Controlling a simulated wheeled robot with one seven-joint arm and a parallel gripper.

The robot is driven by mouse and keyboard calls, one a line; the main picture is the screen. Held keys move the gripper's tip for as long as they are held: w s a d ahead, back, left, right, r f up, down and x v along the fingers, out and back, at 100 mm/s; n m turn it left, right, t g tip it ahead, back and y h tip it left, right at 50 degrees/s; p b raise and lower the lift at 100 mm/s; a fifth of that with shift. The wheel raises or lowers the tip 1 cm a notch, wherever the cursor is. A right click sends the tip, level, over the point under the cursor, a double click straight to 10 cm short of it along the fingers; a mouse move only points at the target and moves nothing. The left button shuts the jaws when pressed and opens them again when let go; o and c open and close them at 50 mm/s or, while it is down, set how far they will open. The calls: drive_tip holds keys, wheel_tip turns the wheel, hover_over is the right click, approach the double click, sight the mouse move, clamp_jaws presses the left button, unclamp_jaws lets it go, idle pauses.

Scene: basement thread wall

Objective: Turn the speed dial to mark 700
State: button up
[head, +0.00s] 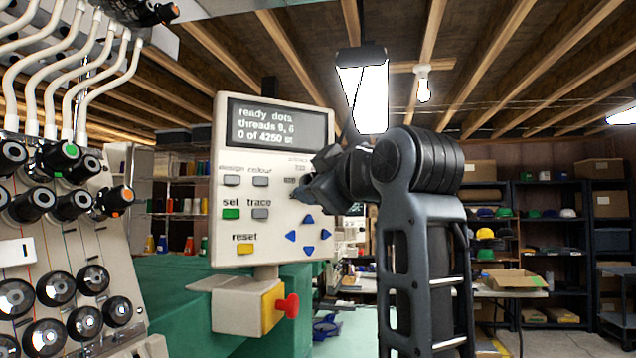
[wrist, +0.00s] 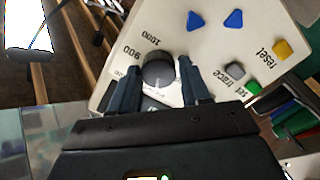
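The speed dial (wrist: 159,70) is a round dark knob on the pale control panel (head: 225,140). In the wrist view the panel appears turned over, with the marks 900 and 1000 beside the dial. Other marks are hidden behind my fingers or too small to read. A light line shows on the dial's lower part, but I cannot read which mark it faces. In the head view my gripper (head: 308,188) reaches the panel's right side and hides the dial.
The panel has a display (head: 275,124), blue arrow buttons (head: 308,220), a green set button (head: 231,214) and a yellow reset button (head: 245,249). A red knob (head: 288,306) sticks out below. Thread spools and tubes fill the left. Shelves (head: 560,220) stand far back right.

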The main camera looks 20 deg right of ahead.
drive_tip(key=o, duration=0.3)
drive_tip(key=shift+s+d+b, duration=0.15)
drive_tip(key=shift+s+b, duration=0.25)
drive_tip(key=shift+s, duration=1.55)
drive_tip(key=shift+s+d+b, duration=0.15)
drive_tip(key=shift+s+b, duration=0.25)
drive_tip(key=shift+s, duration=1.55)
